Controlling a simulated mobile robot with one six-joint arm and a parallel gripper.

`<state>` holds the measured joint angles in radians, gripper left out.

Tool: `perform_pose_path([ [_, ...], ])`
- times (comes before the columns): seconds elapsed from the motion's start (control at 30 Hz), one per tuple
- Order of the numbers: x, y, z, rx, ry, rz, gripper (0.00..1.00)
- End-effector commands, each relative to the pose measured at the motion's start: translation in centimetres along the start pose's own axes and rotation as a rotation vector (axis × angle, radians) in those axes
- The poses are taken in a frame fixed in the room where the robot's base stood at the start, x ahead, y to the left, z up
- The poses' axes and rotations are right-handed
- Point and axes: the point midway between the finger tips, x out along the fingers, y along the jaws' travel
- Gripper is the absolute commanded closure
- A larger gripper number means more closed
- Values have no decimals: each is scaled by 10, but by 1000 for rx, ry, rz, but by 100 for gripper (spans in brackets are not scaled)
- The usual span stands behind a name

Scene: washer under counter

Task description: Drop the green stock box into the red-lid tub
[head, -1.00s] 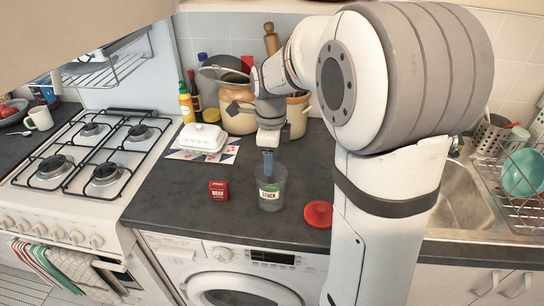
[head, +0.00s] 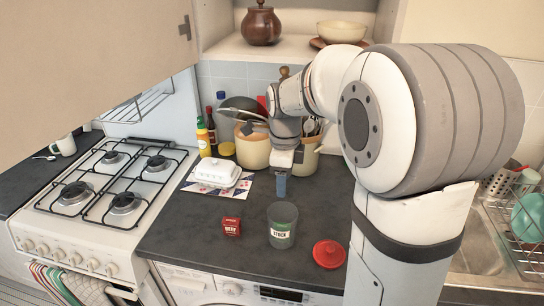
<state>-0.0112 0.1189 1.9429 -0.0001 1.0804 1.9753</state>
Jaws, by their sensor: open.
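The clear grey tub (head: 282,238) stands upright on the dark counter, with a pale label reading STOCK at its front. Green shows inside the tub, which looks like the green stock box (head: 283,214) seen through the wall; its exact pose is unclear. The red lid (head: 329,254) lies apart on the counter, to the right of the open tub. My gripper (head: 281,192) points down above and just behind the tub's rim in the picture. It is open, and I see nothing held in it.
A small red beef box (head: 231,227) stands left of the tub. A white butter dish (head: 214,172) sits on a patterned mat behind it. Pots and bottles line the back wall. The hob (head: 115,185) is left, the washer (head: 205,287) below, the sink right.

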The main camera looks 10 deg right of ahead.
Motion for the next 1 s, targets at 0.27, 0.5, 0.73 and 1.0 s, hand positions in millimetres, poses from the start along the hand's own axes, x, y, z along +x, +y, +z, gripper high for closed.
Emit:
perform_pose_path([
  [0.27,-8,14,-6,-147,-8,-26,50],
  [0.5,-22,56,-25,-592,-9,-99,50],
  [0.73,-27,98,-44,-1042,23,-173,50],
  [1.0,-21,144,-64,-1557,106,-252,50],
])
